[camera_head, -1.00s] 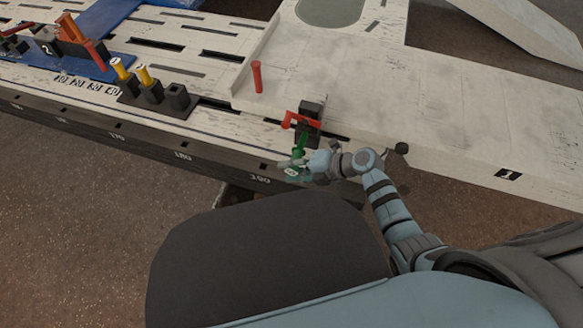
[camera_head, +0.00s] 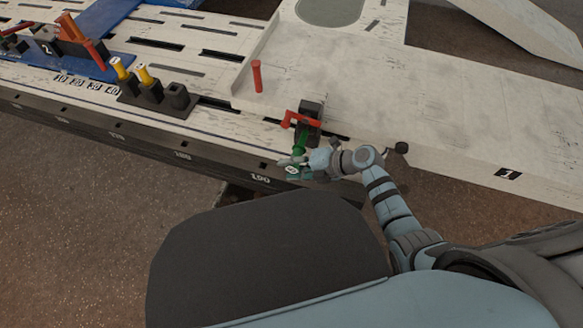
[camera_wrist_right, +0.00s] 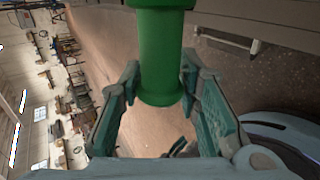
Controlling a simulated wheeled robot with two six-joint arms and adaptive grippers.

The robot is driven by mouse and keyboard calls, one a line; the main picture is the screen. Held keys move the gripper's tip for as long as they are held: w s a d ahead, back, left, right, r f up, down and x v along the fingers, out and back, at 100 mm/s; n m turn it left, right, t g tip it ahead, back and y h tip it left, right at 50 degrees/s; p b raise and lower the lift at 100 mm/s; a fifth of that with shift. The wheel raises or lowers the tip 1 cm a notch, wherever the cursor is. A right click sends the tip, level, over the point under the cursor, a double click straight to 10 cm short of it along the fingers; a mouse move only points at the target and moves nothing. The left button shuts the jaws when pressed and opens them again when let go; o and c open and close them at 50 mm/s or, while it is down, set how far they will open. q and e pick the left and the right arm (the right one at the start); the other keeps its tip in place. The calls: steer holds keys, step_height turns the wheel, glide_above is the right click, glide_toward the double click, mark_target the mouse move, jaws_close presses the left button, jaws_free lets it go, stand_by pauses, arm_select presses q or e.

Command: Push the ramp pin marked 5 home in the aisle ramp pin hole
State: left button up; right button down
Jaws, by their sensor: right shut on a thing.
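A green pin (camera_head: 300,144) is held in my right gripper (camera_head: 296,163) at the near edge of the frame bench. Its far end reaches toward a black block (camera_head: 310,112) with a red lever-like piece (camera_head: 300,119). A pale round mark (camera_head: 291,170) shows at its near end, too small to read surely. In the right wrist view the green pin (camera_wrist_right: 162,55) runs between the two fingers of my right gripper (camera_wrist_right: 160,88). The pin hole is not visible, so I cannot tell how deep the pin sits. My left gripper is out of view.
A blue tray (camera_head: 70,63) with parts lies at left. The ramp deck (camera_head: 450,110) at right is clear.

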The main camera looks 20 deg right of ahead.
mark_target(303, 146)
steer(key=shift+w+d+b, duration=0.6)
steer(key=shift+w+b, duration=0.05)
steer(key=shift+w, duration=0.25)
steer(key=shift+w+d+b, duration=0.55)
steer(key=shift+w+b, duration=0.05)
steer(key=shift+w, duration=0.3)
steer(key=shift+w+d+b, duration=0.45)
steer(key=shift+w+b, duration=0.15)
steer(key=shift+w, duration=0.05)
steer(key=shift+w+d+b, duration=0.4)
steer(key=shift+w+b, duration=0.2)
steer(key=shift+w, duration=0.05)
steer(key=c, duration=1.1)
jaws_free()
steer(key=v, duration=1.2)
